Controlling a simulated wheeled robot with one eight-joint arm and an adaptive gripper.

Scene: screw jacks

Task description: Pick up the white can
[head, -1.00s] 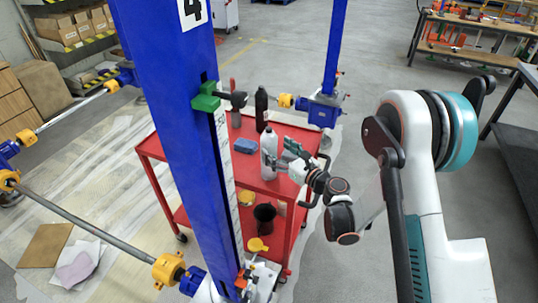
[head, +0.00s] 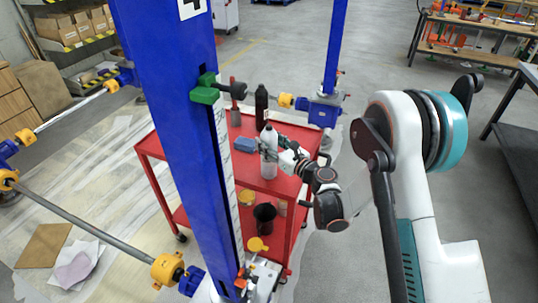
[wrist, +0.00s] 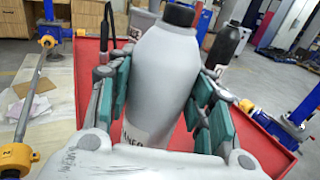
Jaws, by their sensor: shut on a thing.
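The white can (head: 268,152) is a pale bottle-shaped can with a black cap, upright over the red cart's top. It fills the middle of the wrist view (wrist: 160,75), with part of a label showing low on its front. My gripper (head: 272,150) is around the can from the right side, and its teal-padded fingers (wrist: 163,100) are closed against both sides of it. The can's base is hidden in the wrist view, and I cannot tell whether it still touches the cart.
A tall blue column (head: 175,100) with a green bracket (head: 206,92) stands in front of the cart's left side. Yellow-fitted shafts run at left.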

